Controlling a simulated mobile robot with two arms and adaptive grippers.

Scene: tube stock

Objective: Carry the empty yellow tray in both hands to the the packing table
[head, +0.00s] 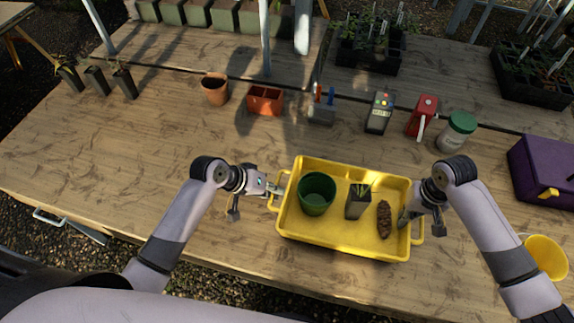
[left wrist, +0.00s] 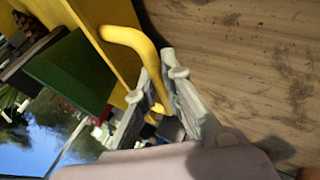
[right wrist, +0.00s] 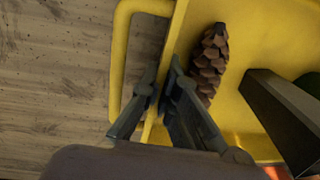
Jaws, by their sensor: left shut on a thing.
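The yellow tray (head: 335,238) lies at the front of the wooden table and is not empty. It holds a green pot (head: 316,194), a small grey pot with a seedling (head: 357,201) and a brown pine cone (head: 384,219). The pine cone (right wrist: 208,62) also shows in the right wrist view. My left gripper (head: 274,190) is shut on the tray's left handle, seen in the left wrist view (left wrist: 140,45). My right gripper (head: 406,216) is at the tray's right wall, its fingers (right wrist: 164,85) beside the right handle (right wrist: 118,55). Whether they grip the wall is unclear.
A terracotta pot (head: 215,88), an orange planter (head: 265,100), a meter (head: 380,112), a red device (head: 422,117) and a green-lidded jar (head: 456,132) stand behind the tray. A purple box (head: 545,168) and yellow bucket (head: 545,257) are at right. The table's left is mostly clear.

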